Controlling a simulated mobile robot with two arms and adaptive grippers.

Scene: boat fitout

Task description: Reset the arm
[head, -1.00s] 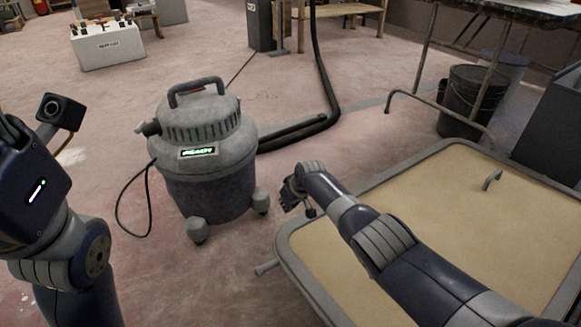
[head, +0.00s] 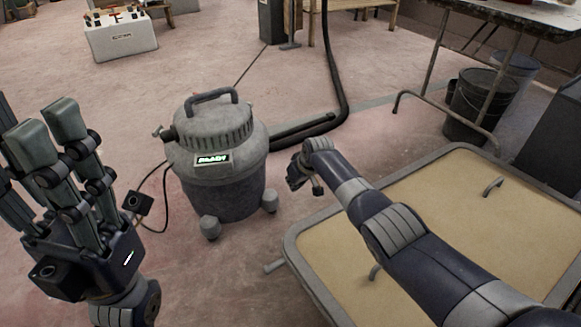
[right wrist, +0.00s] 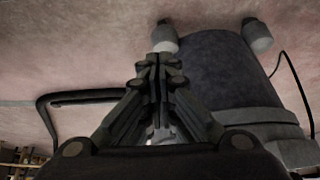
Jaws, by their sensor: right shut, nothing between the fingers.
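My right arm reaches in from the right over the tan-topped panel. Its gripper (head: 296,177) is small and partly hidden by its own wrist, just right of the grey shop vacuum (head: 218,189). In the right wrist view the fingers (right wrist: 158,62) are shut with nothing between them, and the vacuum's dark drum (right wrist: 222,68) and casters show beyond them, upside down. My left gripper (head: 46,131) stands at the left edge, fingers pointing up. Its fingertips are apart and nothing is held.
The tan panel (head: 440,215) with a raised grey rim fills the lower right. A black hose (head: 335,80) runs behind the vacuum. Dark buckets (head: 475,105) stand under a table at the upper right. A white box (head: 122,40) is at the upper left.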

